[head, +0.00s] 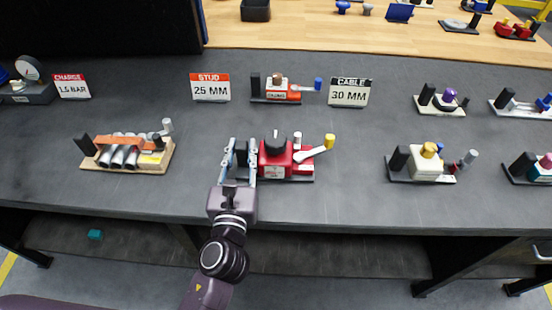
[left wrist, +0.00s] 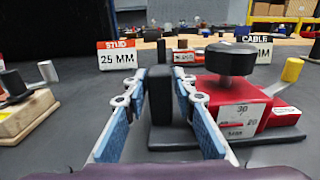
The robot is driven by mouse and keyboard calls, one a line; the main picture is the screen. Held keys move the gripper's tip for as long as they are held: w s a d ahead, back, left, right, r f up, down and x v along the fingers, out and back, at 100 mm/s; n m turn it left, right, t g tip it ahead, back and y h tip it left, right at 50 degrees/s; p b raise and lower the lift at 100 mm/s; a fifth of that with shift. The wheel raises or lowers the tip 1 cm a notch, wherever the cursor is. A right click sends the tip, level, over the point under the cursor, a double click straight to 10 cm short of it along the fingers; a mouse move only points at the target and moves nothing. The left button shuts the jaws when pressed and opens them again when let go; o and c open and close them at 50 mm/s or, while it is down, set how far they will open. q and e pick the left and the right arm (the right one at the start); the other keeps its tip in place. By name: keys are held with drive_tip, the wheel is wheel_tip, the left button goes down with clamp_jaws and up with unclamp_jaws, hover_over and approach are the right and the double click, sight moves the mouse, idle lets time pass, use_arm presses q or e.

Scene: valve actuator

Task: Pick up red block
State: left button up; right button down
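The red block (head: 287,163) has a black knob on top and a pale lever with a yellow end on its right. It sits on a dark base plate on the grey table; in the left wrist view the red block (left wrist: 232,103) is right of centre and shows a white label. A black upright post (left wrist: 160,95) stands on the same plate, left of the block. My left gripper (head: 241,146) is open, its blue-grey fingers on either side of this post. The right finger is beside the red block; whether they touch I cannot tell. My right gripper is not in view.
A wooden-based pipe assembly (head: 128,155) stands to the left. A beige block assembly (head: 425,163) stands to the right. Behind are a small red-and-white assembly (head: 283,90), a stud sign (head: 210,88) and a cable sign (head: 349,93). The tabletop is clear between these.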

use_arm(q)
drive_tip(key=shift+w, duration=0.3)
drive_tip(key=shift+c, duration=0.4)
clamp_jaws()
wheel_tip(320, 180, up, 9)
drive_tip(key=shift+r, duration=0.15)
drive_tip(key=shift+f, duration=4.1)
